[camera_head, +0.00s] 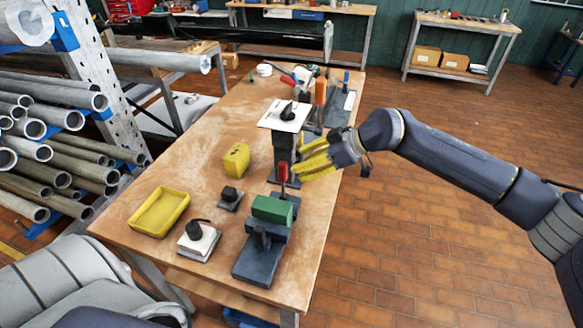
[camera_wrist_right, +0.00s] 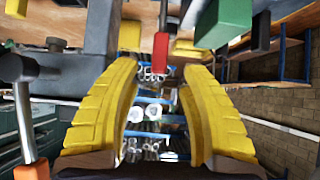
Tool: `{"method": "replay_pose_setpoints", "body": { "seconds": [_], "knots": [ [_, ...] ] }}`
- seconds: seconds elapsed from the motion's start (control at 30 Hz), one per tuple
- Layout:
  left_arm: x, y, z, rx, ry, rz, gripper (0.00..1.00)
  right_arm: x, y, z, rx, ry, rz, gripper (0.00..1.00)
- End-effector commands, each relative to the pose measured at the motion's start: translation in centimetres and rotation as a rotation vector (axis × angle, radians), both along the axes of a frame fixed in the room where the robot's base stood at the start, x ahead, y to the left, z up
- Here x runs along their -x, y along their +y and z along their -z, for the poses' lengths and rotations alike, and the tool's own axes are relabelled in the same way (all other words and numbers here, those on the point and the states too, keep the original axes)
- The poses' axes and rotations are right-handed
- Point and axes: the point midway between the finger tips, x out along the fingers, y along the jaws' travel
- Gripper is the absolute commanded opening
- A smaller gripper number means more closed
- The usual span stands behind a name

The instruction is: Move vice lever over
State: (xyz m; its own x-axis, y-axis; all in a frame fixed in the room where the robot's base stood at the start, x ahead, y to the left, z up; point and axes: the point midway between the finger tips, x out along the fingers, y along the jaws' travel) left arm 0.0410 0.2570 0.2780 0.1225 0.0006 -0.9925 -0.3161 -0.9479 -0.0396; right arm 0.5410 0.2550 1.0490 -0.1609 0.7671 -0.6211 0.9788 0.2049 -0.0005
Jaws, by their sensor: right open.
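The vice (camera_head: 262,255) is dark grey and stands at the near right part of the workbench, with a green block (camera_head: 272,209) at its jaws. Its lever (camera_head: 283,173) has a red grip and stands upright at the vice's far end. My right gripper (camera_head: 305,165) reaches in from the right with yellow fingers, open, close beside the lever. In the right wrist view the red lever grip (camera_wrist_right: 160,50) shows at the gap between the fingertips (camera_wrist_right: 160,68), and the green block (camera_wrist_right: 221,22) is at upper right. Whether a finger touches the lever is unclear. My left gripper is out of view.
A dark post (camera_head: 285,152) with a white plate (camera_head: 285,115) stands just behind the lever, near my gripper. Hand tools (camera_head: 320,90) lie farther back. A yellow tray (camera_head: 159,211), a yellow block (camera_head: 236,160) and small fixtures (camera_head: 199,240) stand left. The bench middle is clear.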

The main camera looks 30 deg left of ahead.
Motion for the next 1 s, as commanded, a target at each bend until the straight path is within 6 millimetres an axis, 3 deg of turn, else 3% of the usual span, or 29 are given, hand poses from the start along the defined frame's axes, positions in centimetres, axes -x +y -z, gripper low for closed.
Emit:
{"method": "replay_pose_setpoints", "body": {
  "seconds": [0.37,1.0],
  "knots": [
    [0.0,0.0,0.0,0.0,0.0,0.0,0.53,-0.6,-2.9,-2.3,-0.001,-0.001,0.0,0.44],
    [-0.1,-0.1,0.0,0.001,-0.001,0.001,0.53,-0.8,-2.8,-2.3,-0.027,0.01,0.0,0.44]
  ]
}}
